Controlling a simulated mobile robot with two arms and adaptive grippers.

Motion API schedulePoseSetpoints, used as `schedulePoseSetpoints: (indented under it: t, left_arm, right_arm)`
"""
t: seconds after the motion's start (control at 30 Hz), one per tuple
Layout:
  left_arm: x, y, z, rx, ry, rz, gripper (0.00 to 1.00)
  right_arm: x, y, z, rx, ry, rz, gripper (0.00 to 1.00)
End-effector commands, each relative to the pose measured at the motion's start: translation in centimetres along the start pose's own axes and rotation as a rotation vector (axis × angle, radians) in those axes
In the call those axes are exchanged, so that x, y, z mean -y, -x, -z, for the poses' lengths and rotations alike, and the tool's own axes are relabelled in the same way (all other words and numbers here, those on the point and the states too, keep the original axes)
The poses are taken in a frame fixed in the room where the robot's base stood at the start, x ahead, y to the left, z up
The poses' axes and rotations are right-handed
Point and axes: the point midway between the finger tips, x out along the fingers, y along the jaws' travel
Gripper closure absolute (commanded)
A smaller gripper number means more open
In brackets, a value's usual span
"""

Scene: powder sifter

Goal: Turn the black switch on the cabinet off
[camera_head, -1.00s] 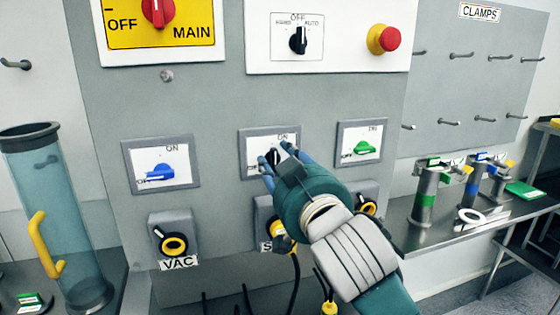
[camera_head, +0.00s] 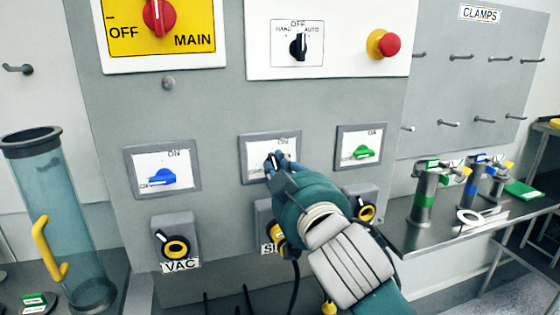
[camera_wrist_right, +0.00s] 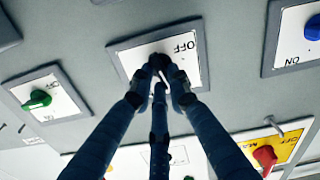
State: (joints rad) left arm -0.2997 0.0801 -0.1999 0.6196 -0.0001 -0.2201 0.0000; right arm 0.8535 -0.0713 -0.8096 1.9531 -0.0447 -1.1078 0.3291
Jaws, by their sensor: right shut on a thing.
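The black switch (camera_head: 274,161) sits on the middle white plate of the grey cabinet (camera_head: 225,105), between a blue switch and a green switch. My right gripper (camera_head: 277,163) is at this plate with its fingers closed around the switch knob. In the right wrist view the fingertips (camera_wrist_right: 160,72) meet over the black switch (camera_wrist_right: 157,60) and hide most of it, with the word OFF readable on the plate beside them. The exact angle of the knob is hard to tell. My left gripper is in neither view.
The blue switch (camera_head: 162,178) and green switch (camera_head: 363,152) flank the plate. Above are a red main switch (camera_head: 158,14), a HAND/OFF/AUTO selector (camera_head: 298,46) and a red emergency button (camera_head: 389,44). Sockets (camera_head: 176,248) with cables lie below. A clear cylinder (camera_head: 62,225) stands left.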

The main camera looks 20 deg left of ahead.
Motion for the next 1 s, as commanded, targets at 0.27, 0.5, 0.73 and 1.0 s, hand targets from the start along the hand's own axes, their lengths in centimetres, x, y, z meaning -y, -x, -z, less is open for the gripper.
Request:
schedulePoseSetpoints:
  t: [0.27,0.5,0.73,1.0]
  left_arm:
    - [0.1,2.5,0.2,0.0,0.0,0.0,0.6]
    - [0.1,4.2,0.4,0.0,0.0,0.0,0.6]
    - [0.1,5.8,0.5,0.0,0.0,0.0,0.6]
    - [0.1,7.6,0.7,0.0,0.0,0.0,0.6]
  right_arm:
    - [0.1,0.0,0.4,0.003,0.261,0.0,1.0]
    - [0.3,0.0,0.4,0.002,0.49,0.0,1.0]
    - [0.5,0.0,0.4,0.002,0.708,0.001,1.0]
    - [0.7,0.0,0.3,0.001,0.962,0.001,1.0]
